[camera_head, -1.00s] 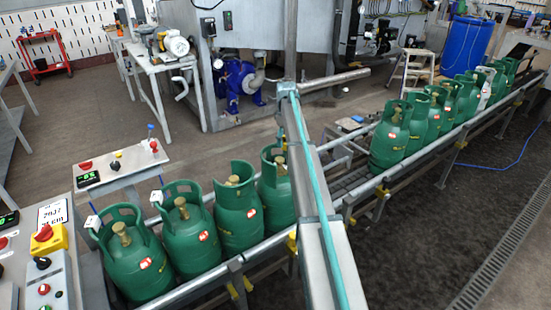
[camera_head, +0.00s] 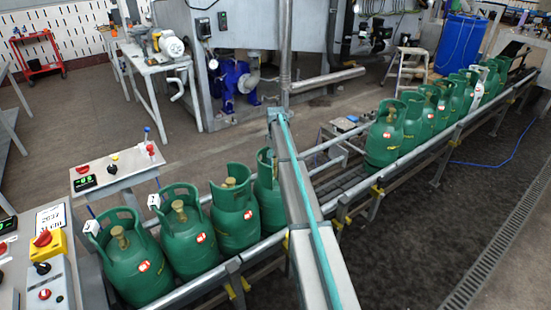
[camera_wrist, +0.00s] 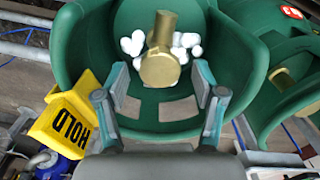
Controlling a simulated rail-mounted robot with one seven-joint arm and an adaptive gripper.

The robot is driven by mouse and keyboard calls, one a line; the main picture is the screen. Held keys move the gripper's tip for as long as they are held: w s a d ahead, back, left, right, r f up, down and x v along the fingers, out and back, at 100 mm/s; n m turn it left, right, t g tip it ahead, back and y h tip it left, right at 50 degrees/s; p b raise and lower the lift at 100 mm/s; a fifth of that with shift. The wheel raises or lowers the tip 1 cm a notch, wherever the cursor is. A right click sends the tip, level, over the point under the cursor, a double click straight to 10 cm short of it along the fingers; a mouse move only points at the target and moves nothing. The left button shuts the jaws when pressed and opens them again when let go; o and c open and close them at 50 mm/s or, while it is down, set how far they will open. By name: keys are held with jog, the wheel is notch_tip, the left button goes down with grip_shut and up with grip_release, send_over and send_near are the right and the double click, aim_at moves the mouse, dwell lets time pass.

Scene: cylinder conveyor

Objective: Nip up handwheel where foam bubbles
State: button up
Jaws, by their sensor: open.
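In the wrist view, a brass valve (camera_wrist: 160,66) with a round end stands inside the green collar of a gas cylinder (camera_wrist: 85,45). White foam bubbles (camera_wrist: 133,44) cluster on both sides of it. My gripper (camera_wrist: 161,88) is open, with one finger left and one right of the valve and gaps to it on both sides. I cannot tell the finger depth. In the head view, green cylinders with brass valves stand in a near group (camera_head: 187,240) and a far group (camera_head: 385,140). No foam is discernible there, and my gripper's fingers do not show.
A yellow HOLD sign (camera_wrist: 68,122) is left of the collar, and another green cylinder (camera_wrist: 285,80) stands close on the right. The conveyor (camera_head: 345,183) has a cylinder-free stretch between the groups. A control box with knobs (camera_head: 45,270) stands front left.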

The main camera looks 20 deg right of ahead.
jog(key=shift+f, duration=0.15)
jog(key=shift+c, duration=0.3)
jog(key=c, duration=1.1)
jog(key=shift+m, duration=0.3)
jog(key=shift+m+b, duration=0.5)
jog(key=shift+m, duration=1.9)
jog(key=o, duration=1.2)
jog(key=shift+c, duration=0.2)
